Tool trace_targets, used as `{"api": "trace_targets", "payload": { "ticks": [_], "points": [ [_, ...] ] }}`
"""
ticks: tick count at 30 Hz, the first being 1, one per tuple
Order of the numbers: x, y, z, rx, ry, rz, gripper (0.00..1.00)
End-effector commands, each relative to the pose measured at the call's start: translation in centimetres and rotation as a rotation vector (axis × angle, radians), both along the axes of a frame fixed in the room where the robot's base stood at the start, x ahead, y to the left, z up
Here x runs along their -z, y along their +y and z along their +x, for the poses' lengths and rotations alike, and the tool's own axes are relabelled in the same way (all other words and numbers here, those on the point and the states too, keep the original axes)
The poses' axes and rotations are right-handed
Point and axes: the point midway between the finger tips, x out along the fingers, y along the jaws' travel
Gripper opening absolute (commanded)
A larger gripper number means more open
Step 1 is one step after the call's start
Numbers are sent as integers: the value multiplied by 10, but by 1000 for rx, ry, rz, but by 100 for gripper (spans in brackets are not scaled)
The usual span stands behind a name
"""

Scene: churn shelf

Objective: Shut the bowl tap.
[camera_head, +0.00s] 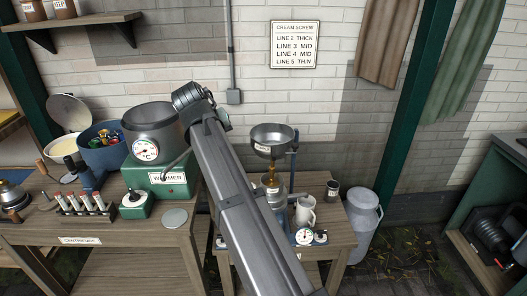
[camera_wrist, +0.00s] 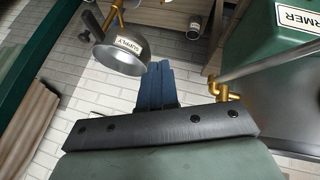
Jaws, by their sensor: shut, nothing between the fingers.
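The grey bowl (camera_head: 272,138) stands on a post at the right bench. It also shows, labelled SUPPLY, at the upper left of the wrist view (camera_wrist: 117,58). Under it is a brass tap (camera_head: 272,184); brass fittings by the bowl show in the wrist view (camera_wrist: 113,18). I cannot tell how its handle is set. My gripper (camera_wrist: 157,66) is shut and empty, its blue fingers side by side below and right of the bowl in the wrist view, apart from it. In the head view my arm hides the fingers.
The green warmer (camera_head: 158,181) carries a grey pot (camera_head: 151,130) with a dial, left of my arm. Another brass fitting with a grey tube (camera_wrist: 226,94) lies right of my fingers. A white jug (camera_head: 305,212) and a milk can (camera_head: 362,222) stand to the right.

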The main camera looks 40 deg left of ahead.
Motion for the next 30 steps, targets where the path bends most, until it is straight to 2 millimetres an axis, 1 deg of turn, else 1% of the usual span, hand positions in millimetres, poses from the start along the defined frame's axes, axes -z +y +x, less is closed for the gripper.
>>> {"api": "trace_targets", "payload": {
  "ticks": [1, 2, 4, 6, 8, 10, 14, 17, 20, 30],
  "points": [
    [-5, 9, 11, 51, -15, -28, 0],
    [-7, 7, 15, 87, -24, -43, 0],
    [-11, -3, 22, 172, -45, -71, 0],
    [-11, -16, 24, 249, -56, -88, 0],
    [-11, -24, 23, 300, -56, -92, 0],
    [-10, -27, 21, 334, -46, -88, 0],
    [-7, -28, 23, 357, -42, -74, 0],
    [0, -28, 27, 359, -41, -73, 0],
    [11, -29, 35, 358, -41, -73, 0],
    [58, -33, 71, 357, -40, -74, 0]
  ]
}}
